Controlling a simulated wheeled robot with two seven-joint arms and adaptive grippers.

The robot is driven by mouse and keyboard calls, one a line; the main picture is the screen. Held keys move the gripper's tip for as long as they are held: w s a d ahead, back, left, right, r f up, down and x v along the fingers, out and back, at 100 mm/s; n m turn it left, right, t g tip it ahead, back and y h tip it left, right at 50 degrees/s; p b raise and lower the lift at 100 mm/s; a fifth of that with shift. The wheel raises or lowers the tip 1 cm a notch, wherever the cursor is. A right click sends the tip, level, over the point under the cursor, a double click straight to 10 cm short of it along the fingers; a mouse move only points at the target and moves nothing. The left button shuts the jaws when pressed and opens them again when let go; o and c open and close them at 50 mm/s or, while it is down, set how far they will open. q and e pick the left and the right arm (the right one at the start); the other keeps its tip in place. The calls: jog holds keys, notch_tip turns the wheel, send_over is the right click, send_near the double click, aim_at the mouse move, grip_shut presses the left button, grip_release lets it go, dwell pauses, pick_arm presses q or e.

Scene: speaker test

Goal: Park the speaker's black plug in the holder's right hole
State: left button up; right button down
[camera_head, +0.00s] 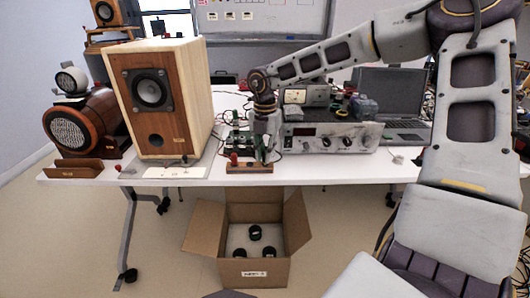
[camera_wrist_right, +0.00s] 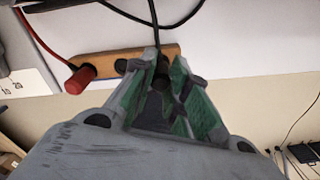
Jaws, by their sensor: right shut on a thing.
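The wooden holder (camera_head: 262,169) lies at the table's front edge; in the wrist view it is a light wooden bar (camera_wrist_right: 100,67). A red plug (camera_wrist_right: 80,79) stands at its left part, also seen in the head view (camera_head: 234,159). A dark hole (camera_wrist_right: 121,66) shows near the bar's middle. My right gripper (camera_head: 264,157) is at the holder's right end, its green-padded fingers (camera_wrist_right: 168,72) shut on the black plug (camera_wrist_right: 162,69), whose black cable runs upward. Whether the plug's tip is inside the right hole is hidden. My left gripper is not in view.
The wooden speaker (camera_head: 190,80) stands left of the holder. A grey instrument (camera_head: 330,138) and a laptop (camera_head: 400,100) are at the right. An open cardboard box (camera_head: 255,272) with black round parts sits on the floor below. Loose cables lie behind the holder.

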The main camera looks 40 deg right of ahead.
jog(key=shift+f+b, duration=0.35)
jog(key=shift+f, duration=0.15)
dwell(0.3)
jog(key=c, duration=1.3)
grip_release()
jog(key=shift+r, duration=0.25)
jog(key=shift+r+p, duration=2.25)
jog(key=shift+r, duration=1.3)
jog(key=shift+f, duration=0.1)
